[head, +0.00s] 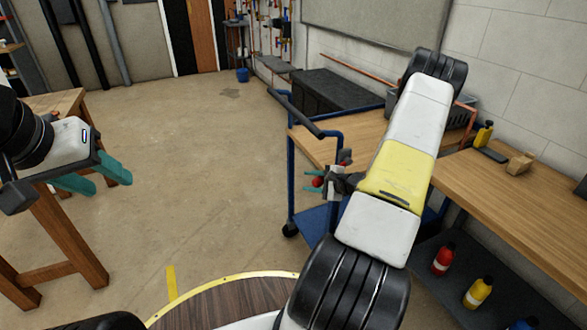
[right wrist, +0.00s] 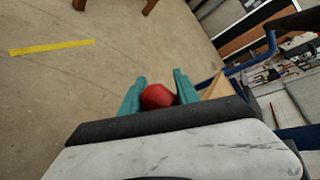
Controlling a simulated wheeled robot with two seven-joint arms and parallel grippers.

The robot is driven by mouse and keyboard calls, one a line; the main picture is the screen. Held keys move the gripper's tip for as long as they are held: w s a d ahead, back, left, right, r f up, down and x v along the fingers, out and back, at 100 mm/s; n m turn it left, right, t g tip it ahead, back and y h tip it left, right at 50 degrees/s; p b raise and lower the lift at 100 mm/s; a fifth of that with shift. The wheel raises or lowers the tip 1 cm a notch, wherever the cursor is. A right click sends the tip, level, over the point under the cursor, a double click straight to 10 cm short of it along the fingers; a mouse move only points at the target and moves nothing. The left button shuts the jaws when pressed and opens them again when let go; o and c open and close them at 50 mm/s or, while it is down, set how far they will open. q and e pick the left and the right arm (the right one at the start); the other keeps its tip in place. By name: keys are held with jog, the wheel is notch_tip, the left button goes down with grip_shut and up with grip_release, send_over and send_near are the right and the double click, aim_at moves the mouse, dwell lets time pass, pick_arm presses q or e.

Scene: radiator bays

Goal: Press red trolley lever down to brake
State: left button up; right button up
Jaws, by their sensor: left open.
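The red knob of the trolley lever (right wrist: 158,97) shows between the two teal fingers of my right gripper (right wrist: 160,88) in the right wrist view. The fingers lie close on both sides of it; whether they grip it is unclear. In the head view my right gripper (head: 318,181) is at the near left side of the blue trolley (head: 291,185), with a bit of red between its fingers. My right arm hides much of the trolley. The lever's shaft and tilt are hidden. My left gripper (head: 95,177) is open and empty at the left, away from the trolley.
A wooden workbench (head: 535,205) stands along the right wall, with bottles on the shelf below. A wooden table (head: 60,225) stands at the left. A black chest (head: 325,90) is behind the trolley. The floor between (head: 200,160) is clear.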

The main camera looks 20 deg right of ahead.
jog(key=o, duration=0.4)
jog(key=shift+d+f, duration=0.35)
jog(key=shift+d, duration=0.1)
jog(key=shift+r, duration=0.1)
jog(key=shift+v, duration=3.85)
jog(key=shift+s+a, duration=0.1)
jog(key=shift+v, duration=6.85)
jog(key=shift+s+a, duration=0.1)
